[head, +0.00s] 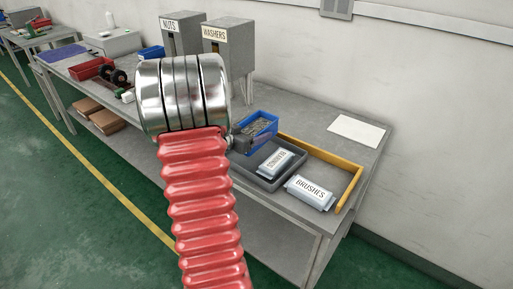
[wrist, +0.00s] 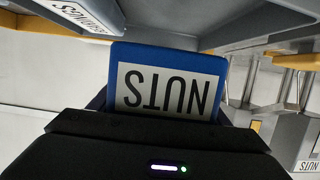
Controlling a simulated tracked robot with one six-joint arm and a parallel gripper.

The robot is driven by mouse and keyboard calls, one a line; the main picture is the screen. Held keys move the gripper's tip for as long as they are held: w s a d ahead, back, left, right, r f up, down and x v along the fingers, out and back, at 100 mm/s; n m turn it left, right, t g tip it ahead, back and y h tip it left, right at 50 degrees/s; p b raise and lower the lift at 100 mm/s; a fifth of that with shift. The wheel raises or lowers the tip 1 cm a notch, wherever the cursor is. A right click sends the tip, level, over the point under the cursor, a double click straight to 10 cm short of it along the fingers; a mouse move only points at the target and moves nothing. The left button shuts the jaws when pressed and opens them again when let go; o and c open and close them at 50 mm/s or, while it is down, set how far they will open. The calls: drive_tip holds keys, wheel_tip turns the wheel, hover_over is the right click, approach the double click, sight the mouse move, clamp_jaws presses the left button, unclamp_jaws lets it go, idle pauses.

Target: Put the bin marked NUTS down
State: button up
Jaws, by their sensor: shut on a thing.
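The blue bin marked NUTS (wrist: 165,52) fills the middle of the wrist view, its white label upside down. My gripper (wrist: 162,112) is shut on the bin's labelled end wall. In the head view the blue bin (head: 264,123) holds many small metal pieces and is just behind the grey tray. My gripper (head: 252,143) shows there as a dark shape at the bin's near side, partly hidden by my arm. I cannot tell whether the bin's underside touches the bench (head: 312,117).
The grey tray (head: 243,168) holds a labelled pack (head: 278,160). A BRUSHES pack (head: 310,192) lies beside it inside a yellow-edged area (head: 335,152). Grey NUTS (head: 181,38) and WASHERS (head: 232,50) dispensers stand behind. A white sheet (head: 357,130) lies right; bare bench surrounds it.

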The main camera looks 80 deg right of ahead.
drive_tip(key=shift+f, duration=1.25)
drive_tip(key=shift+f, duration=0.1)
drive_tip(key=shift+f, duration=1.8)
drive_tip(key=o, duration=1.3)
drive_tip(key=shift+f, duration=0.15)
drive_tip(key=shift+w+a+r, duration=0.1)
drive_tip(key=shift+a+r, duration=0.1)
drive_tip(key=v, duration=1.1)
drive_tip(key=shift+w+a, duration=0.1)
drive_tip(key=shift+a, duration=0.15)
